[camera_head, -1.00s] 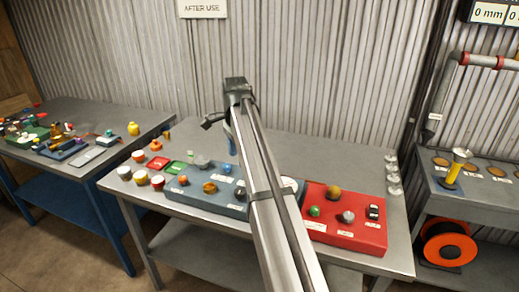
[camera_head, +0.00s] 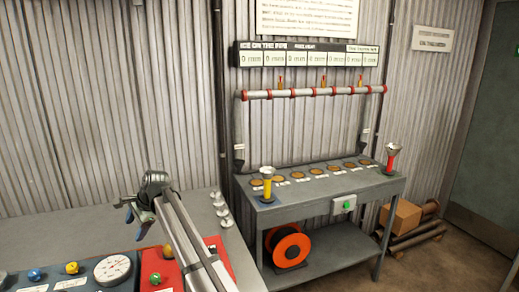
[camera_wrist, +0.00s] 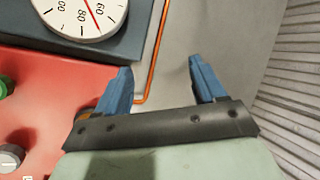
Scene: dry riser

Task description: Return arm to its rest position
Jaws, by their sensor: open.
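My gripper (camera_head: 136,214) is at the end of my arm, above the grey table with the panels, at the left of the head view. In the wrist view its two blue fingers (camera_wrist: 160,82) stand apart with nothing between them. Below the fingers are the bare grey tabletop and an orange line running over it. The red panel (camera_wrist: 55,95) lies at the left of the wrist view, and the blue-grey panel with a round white dial (camera_wrist: 85,12) is at the top left. My arm hides part of the red panel in the head view.
A grey bench (camera_head: 335,187) with brown discs, a yellow stand (camera_head: 267,183) and a red stand (camera_head: 391,158) is at the right. An orange reel (camera_head: 290,248) sits on its lower shelf. A pipe rack (camera_head: 315,92) rises behind it. A cardboard box (camera_head: 402,216) stands on the floor.

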